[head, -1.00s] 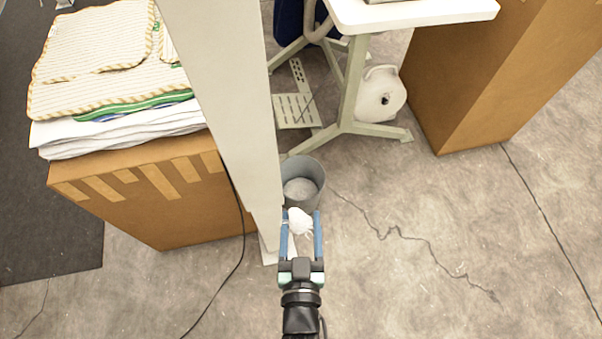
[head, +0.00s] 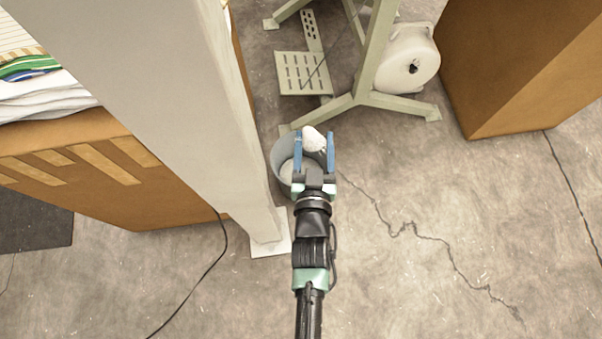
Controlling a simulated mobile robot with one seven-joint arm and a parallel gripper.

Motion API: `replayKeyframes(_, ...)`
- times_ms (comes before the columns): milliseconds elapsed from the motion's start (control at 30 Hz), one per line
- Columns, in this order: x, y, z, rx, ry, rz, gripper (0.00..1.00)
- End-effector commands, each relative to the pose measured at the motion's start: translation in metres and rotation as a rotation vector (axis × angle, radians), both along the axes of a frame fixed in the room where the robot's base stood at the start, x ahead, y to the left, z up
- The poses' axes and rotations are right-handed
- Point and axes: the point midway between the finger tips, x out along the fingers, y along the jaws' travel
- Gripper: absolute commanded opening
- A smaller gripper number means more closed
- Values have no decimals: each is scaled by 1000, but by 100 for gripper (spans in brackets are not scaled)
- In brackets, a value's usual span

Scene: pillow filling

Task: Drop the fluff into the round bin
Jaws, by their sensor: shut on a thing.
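The white fluff (head: 313,140) is held between the two blue fingers of my gripper (head: 314,143). My gripper is shut on it, pointing away from me. The round grey bin (head: 281,170) stands on the floor. My gripper and the fluff appear over the bin in the head view, covering its right side and part of its opening. How high the fluff is above the rim I cannot tell.
A pale post (head: 170,90) stands just left of the bin. Cracked floor at right is clear.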

Motion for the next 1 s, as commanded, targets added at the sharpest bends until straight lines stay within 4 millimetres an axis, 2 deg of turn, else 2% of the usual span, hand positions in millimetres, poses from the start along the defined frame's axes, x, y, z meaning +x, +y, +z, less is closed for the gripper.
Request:
replayKeyframes(33, 7, 0, -29, 0, -2, 0, 10)
replayKeyframes(1000, 114, 0, -258, 1, -3, -41, 10)
